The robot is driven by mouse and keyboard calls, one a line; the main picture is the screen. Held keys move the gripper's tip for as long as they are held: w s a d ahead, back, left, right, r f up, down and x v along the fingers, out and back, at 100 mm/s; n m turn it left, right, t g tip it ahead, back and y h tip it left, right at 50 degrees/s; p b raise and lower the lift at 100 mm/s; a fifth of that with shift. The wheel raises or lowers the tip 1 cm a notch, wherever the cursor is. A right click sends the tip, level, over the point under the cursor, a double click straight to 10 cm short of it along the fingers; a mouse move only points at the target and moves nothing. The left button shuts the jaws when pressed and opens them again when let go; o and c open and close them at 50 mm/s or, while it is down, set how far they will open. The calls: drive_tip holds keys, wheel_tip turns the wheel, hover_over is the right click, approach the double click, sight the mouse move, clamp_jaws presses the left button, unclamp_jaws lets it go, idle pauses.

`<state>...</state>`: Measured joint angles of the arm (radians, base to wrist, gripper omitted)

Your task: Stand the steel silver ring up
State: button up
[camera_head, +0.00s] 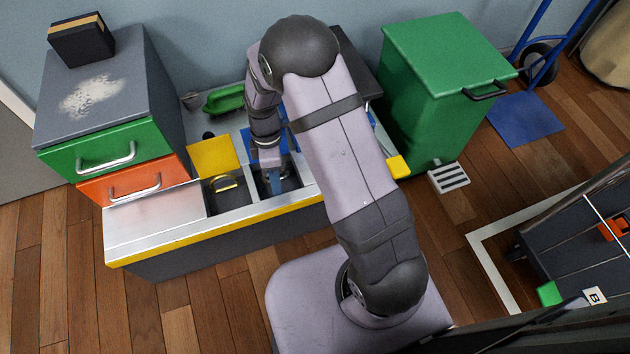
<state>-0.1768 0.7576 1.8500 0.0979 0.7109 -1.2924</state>
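I cannot make out a steel silver ring for certain in the head view. My gripper (277,186) points down into the right-hand open compartment (240,211) of the low metal bench (155,212). My arm and wrist hide much of that compartment. The fingers are small and dark there, so I cannot tell whether they are open or shut, or whether they hold anything. A yellowish curved piece (226,183) shows in the compartment to the left of my gripper.
A raised yellow lid (213,157) stands behind the left compartment. A drawer cabinet (110,150) is left of the bench, with a dark box (82,42) on top. A green bin (440,75) stands on the right. A green object (223,100) lies at the bench's back.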

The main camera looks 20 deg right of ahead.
drive_tip(key=r+m+p, duration=0.1)
drive_tip(key=r+m, duration=0.1)
drive_tip(key=r+m+p, duration=0.1)
drive_tip(key=r+m, duration=0.1)
drive_tip(key=w+r+m+p, duration=0.1)
drive_tip(key=r+m+p, duration=0.1)
drive_tip(key=shift+d+r, duration=0.25)
drive_tip(key=shift+r, duration=0.1)
drive_tip(key=s+m, duration=0.2)
drive_tip(key=s+d+f+m, duration=0.1)
drive_tip(key=s, duration=0.2)
drive_tip(key=s+d+m+g, duration=0.1)
drive_tip(key=s+m, duration=0.1)
drive_tip(key=s, duration=0.1)
drive_tip(key=shift+f+m+h, duration=0.2)
drive_tip(key=shift+m+h, duration=0.1)
drive_tip(key=s+d+r+m+p, duration=0.1)
drive_tip(key=s+r+p, duration=0.3)
drive_tip(key=r+p, duration=0.2)
drive_tip(key=s+d+r+m+p, duration=0.2)
drive_tip(key=s+r+p, duration=0.2)
drive_tip(key=r, duration=0.7)
drive_tip(key=p, duration=0.2)
drive_tip(key=shift+r+p, duration=0.15)
drive_tip(key=shift+p, duration=0.15)
